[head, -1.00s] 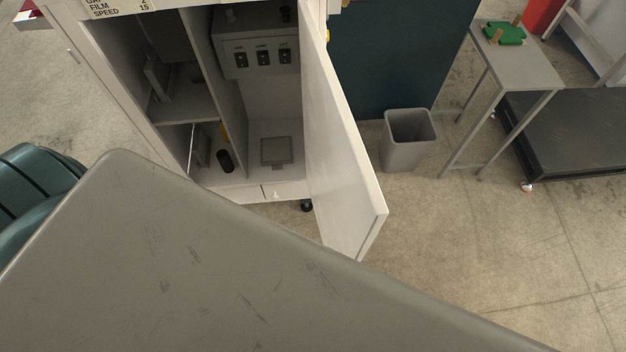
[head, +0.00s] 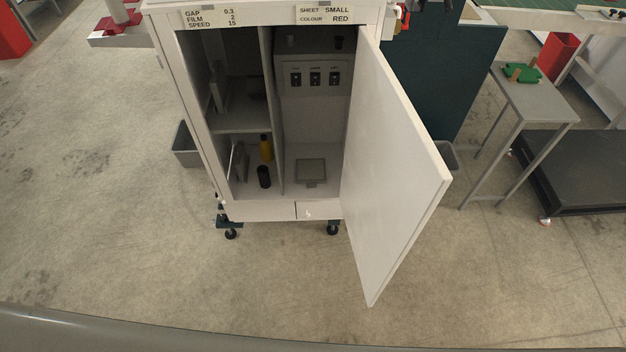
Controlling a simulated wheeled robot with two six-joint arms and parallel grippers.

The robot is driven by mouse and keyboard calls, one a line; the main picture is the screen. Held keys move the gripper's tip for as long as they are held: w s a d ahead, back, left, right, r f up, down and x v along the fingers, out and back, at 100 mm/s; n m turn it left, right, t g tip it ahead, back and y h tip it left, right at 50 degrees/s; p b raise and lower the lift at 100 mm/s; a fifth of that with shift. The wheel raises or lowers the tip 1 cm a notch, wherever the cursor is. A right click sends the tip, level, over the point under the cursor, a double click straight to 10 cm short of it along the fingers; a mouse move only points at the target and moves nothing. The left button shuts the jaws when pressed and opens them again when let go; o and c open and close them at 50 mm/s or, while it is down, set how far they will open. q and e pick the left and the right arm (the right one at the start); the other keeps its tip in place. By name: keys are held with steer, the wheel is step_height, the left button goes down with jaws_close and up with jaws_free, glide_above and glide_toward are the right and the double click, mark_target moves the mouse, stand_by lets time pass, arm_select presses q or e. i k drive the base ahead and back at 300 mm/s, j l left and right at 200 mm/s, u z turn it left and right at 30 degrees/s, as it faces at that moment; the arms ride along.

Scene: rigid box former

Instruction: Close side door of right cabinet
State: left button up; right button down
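The white cabinet (head: 260,210) stands on castors at the upper middle of the head view. Its door (head: 398,170) is hinged at the cabinet's right edge and stands wide open, swung out toward me. The inside shows: shelves on the left, and a grey box with several black switches (head: 315,78) at the upper right. Neither of my grippers is in view.
A grey surface edge (head: 150,335) crosses the bottom of the view. Bare concrete floor lies before the cabinet. A grey bin (head: 442,156) is partly hidden behind the door. A small grey table (head: 535,100) and a low black platform (head: 580,175) stand at the right.

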mark_target(394, 176)
steer(key=i+l+u, duration=0.15)
steer(key=l+u, duration=0.65)
steer(key=l, duration=0.15)
steer(key=l+u, duration=0.4)
steer(key=l, duration=0.15)
